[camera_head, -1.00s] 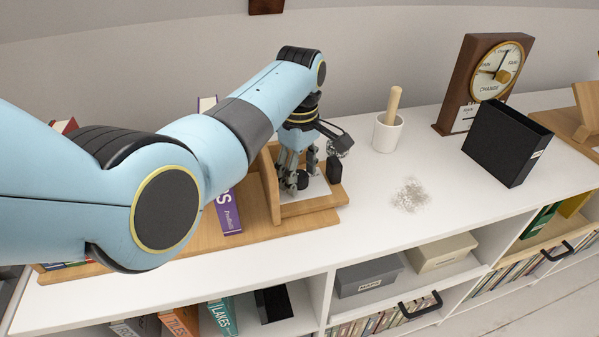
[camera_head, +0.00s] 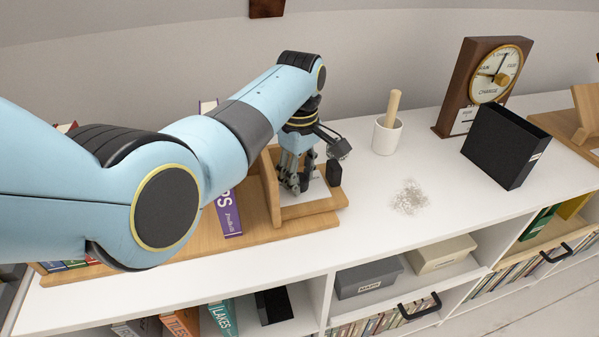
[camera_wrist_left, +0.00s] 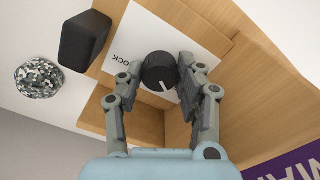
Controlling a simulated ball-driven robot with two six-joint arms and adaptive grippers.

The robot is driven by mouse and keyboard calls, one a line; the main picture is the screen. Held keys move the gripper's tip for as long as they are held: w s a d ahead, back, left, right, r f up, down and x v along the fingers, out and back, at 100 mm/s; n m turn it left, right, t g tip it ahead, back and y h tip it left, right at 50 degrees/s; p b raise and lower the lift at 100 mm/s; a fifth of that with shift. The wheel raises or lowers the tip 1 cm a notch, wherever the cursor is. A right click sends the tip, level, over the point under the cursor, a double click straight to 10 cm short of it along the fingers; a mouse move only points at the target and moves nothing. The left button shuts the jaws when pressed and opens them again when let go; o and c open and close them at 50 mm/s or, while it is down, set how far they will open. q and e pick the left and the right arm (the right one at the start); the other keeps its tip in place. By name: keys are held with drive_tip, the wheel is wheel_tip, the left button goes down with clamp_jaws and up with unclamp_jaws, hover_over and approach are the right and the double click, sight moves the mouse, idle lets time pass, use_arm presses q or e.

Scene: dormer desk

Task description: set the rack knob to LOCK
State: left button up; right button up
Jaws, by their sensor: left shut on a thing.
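The rack knob (camera_wrist_left: 160,72) is a dark round knob with a white pointer line. It sits on a white panel on the wooden rack (camera_head: 270,185). In the wrist view its line points down and slightly right, away from the printed letters "OCK" (camera_wrist_left: 124,60), whose first letter is hidden. My left gripper (camera_wrist_left: 160,68) is shut on the knob, one finger on each side. In the head view my left gripper (camera_head: 293,188) reaches down over the panel, and the knob is hidden by the fingers. My right gripper is not in view.
Books (camera_head: 228,213) stand left.

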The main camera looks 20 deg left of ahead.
use_arm(q)
drive_tip(key=m+p, duration=0.3)
drive_tip(key=m, duration=0.1)
drive_tip(key=shift+r, duration=0.2)
drive_tip(key=m+p, duration=0.1)
drive_tip(key=m, duration=0.1)
drive_tip(key=shift+m, duration=0.3)
drive_tip(key=m+p, duration=0.1)
drive_tip(key=m, duration=0.2)
drive_tip(key=shift+f+m, duration=0.1)
drive_tip(key=shift+m, duration=0.3)
drive_tip(key=m+p, duration=0.1)
drive_tip(key=m, duration=0.5)
drive_tip(key=shift+p, duration=0.4)
drive_tip(key=m, duration=0.6)
drive_tip(key=shift+m+p, duration=0.3)
drive_tip(key=shift+w, duration=0.1)
drive_tip(key=o, duration=1.1)
drive_tip(key=shift+o, duration=0.2)
